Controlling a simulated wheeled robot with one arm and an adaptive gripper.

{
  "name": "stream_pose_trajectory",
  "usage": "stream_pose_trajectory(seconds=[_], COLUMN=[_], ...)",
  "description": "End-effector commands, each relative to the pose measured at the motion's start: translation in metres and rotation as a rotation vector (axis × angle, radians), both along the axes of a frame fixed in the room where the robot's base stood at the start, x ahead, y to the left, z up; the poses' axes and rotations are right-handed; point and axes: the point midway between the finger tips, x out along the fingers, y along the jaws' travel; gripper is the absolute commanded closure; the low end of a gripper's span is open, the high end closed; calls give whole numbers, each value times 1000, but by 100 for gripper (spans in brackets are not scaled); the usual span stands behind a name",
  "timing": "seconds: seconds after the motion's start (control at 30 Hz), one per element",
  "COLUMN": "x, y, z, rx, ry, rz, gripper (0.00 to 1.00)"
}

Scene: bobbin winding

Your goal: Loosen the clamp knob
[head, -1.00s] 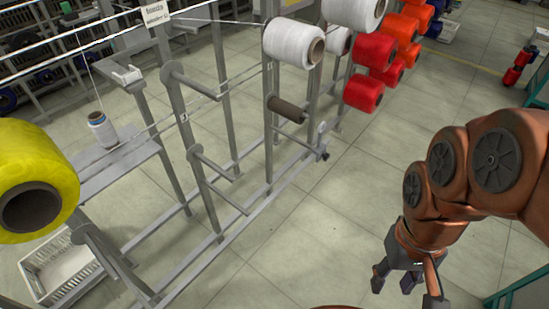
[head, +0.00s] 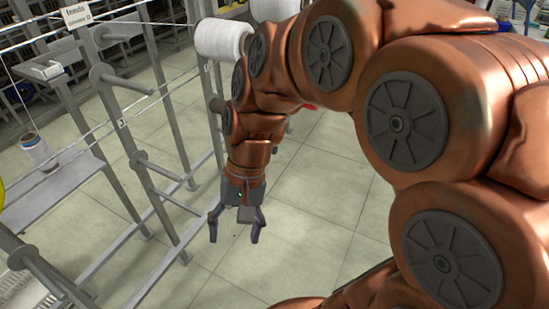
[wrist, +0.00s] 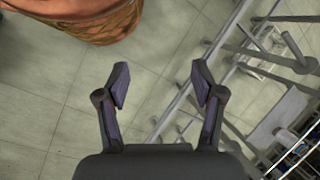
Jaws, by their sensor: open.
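My gripper (head: 236,228) is open and empty, pointing down in the head view, with bare floor behind it. It stands to the right of the grey metal rack (head: 133,150). In the wrist view its two fingers (wrist: 160,78) are spread apart with only floor tiles between them. I cannot make out the clamp knob in the current frames. My arm covers the part of the rack where a small clamp-like fitting showed earlier. The rack also shows at the right of the wrist view (wrist: 228,55).
A white thread bobbin (head: 222,40) sits on the rack, left of my arm. Rack pegs stick out toward my gripper's side. The tiled floor (head: 325,195) below is clear.

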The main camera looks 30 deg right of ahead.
Motion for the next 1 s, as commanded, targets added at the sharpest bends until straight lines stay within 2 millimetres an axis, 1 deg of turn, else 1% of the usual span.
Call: stream_pose_trajectory(seconds=[0.03, 0.17, 0.23, 0.33, 0.4, 0.47, 0.6, 0.67, 0.7, 0.77, 0.87, 0.9, 0.97, 1.0], x=[16, 56, 80, 113, 138, 158, 206, 226, 240, 260, 292, 304, 322, 333], y=[4, 14, 17, 18, 16, 14, 0, -8, -15, -26, -48, -58, -74, -86], z=[-15, -29, -37, -48, -56, -64, -82, -90, -96, -105, -122, -128, -140, -147], rx=[35, 128, 179, 252, 304, 350, 456, 503, 533, 581, 660, 693, 740, 772], ry=[14, 51, 71, 103, 123, 147, 195, 216, 230, 253, 290, 302, 328, 339], rz=[-52, -190, -266, -375, -451, -516, -666, -729, -770, -833, -937, -976, -1037, -1075], gripper=[32, 32, 32, 32, 32, 32, 32, 32, 32, 32, 32, 32, 32, 32])
